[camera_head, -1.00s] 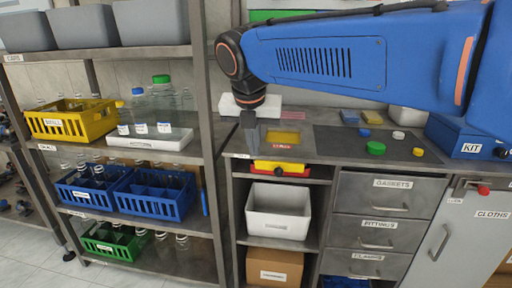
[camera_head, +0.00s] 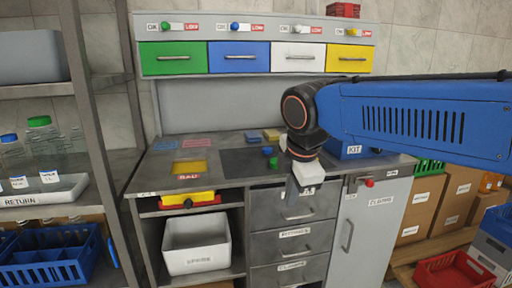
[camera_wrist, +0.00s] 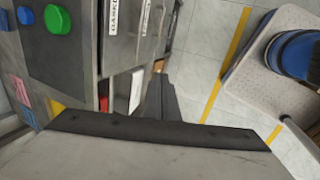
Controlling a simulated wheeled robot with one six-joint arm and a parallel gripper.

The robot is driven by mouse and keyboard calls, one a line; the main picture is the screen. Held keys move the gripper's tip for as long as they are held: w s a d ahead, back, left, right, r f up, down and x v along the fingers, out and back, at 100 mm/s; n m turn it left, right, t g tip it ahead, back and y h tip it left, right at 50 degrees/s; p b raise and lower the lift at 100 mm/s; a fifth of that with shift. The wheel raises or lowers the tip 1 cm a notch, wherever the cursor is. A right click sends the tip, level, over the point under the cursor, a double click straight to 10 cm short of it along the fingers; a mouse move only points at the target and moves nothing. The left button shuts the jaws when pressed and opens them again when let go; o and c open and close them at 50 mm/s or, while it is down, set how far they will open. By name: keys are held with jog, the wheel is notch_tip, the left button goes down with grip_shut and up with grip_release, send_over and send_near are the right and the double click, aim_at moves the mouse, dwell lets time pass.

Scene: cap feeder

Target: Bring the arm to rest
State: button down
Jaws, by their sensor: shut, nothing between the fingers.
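My blue arm reaches in from the right of the head view. My gripper (camera_head: 303,192) hangs from its dark wrist joint, pointing down in front of the top drawer (camera_head: 296,202) of the grey workbench. The fingers are shut with nothing between them. In the wrist view the dark fingers (camera_wrist: 160,98) point away from the camera above the floor, beside the drawer fronts. I cannot tell how near the fingertips are to the drawer.
The worktop (camera_head: 231,183) carries a blue KIT box (camera_head: 345,148) and small green and blue caps. Four coloured feeder drawers are above it. A shelf with blue crates (camera_head: 50,262) stands left; cartons and a red bin (camera_head: 455,272) are right.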

jog(key=s+d+f+m, duration=0.7)
jog(key=s+d+m, duration=0.1)
jog(key=d+m, duration=0.2)
jog(key=s+d+f+m, duration=0.8)
jog(key=s+d+m, duration=0.1)
jog(key=d+m, duration=0.1)
jog(key=shift+d+m+t+h, duration=0.3)
jog(key=shift+m, duration=0.2)
jog(key=shift+s, duration=0.1)
